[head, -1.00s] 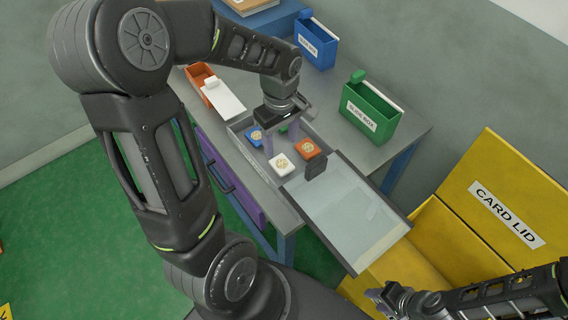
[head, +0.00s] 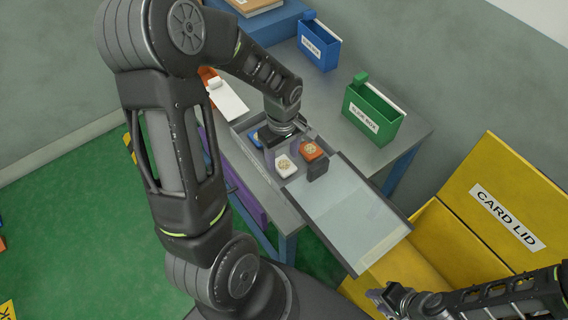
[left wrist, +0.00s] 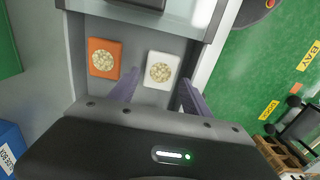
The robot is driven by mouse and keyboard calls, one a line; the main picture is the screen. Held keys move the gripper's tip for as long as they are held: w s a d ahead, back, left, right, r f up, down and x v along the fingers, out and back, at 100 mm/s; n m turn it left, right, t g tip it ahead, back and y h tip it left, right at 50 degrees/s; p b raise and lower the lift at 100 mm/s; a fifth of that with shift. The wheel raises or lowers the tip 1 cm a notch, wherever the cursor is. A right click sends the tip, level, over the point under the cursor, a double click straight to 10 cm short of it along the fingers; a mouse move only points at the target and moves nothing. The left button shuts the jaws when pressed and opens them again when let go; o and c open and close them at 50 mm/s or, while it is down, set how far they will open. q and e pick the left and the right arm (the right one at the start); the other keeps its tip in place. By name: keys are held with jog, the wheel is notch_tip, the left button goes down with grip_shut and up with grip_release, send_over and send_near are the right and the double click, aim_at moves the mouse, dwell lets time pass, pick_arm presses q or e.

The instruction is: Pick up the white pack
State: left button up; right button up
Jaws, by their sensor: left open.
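The white pack (head: 286,166) lies in the grey tray (head: 240,127) on the workbench, with a round patch of pale pieces on its face. My left gripper (head: 282,153) is over the tray, close by the white pack. In the left wrist view the white pack (left wrist: 161,71) shows just beyond the open purple fingers (left wrist: 157,90), roughly centred between them. The fingers appear empty; whether they touch the pack I cannot tell. My right gripper (head: 384,298) is low at the right, away from the tray, and its jaws are unclear.
An orange pack (head: 309,149) lies right of the white pack; a blue pack (head: 253,138) is partly hidden by my gripper. A dark upright handle (head: 317,171) stands by a clear sliding lid (head: 350,213). Green (head: 374,118) and blue (head: 319,46) boxes stand behind. A yellow card-lid bin (head: 450,240) is at right.

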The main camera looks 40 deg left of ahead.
aim_at(283, 163)
pick_arm(q)
jog(key=shift+f, duration=0.95)
jog(key=c, duration=1.1)
jog(key=shift+r, duration=0.15)
notch_tip(283, 163, up, 10)
dwell(0.4)
